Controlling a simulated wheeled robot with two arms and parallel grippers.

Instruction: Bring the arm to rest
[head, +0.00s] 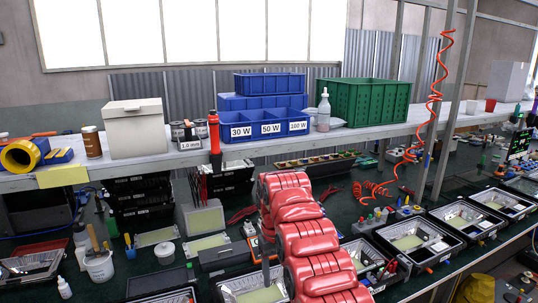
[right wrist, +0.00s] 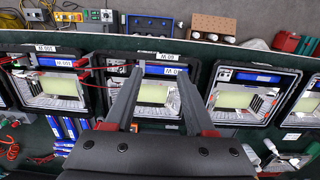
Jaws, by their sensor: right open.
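My right arm (head: 306,232) comes up in red links through the middle of the head view. Its gripper shows in the right wrist view (right wrist: 160,76), with two grey fingers spread apart and nothing between them. The fingers are over an open floodlight housing (right wrist: 154,112) with a pale yellow panel inside; whether they touch it I cannot tell. Another housing (right wrist: 62,88) lies to the left and one (right wrist: 252,96) to the right. In the head view a housing (head: 411,242) is right of the arm. My left gripper does not show.
The dark green bench (head: 300,205) is crowded with housings, tools and bottles. Blue bins (head: 262,126) marked with wattages and a green crate (head: 362,102) stand on the shelf behind. A coiled orange hose (head: 436,90) hangs at the right, beside upright posts.

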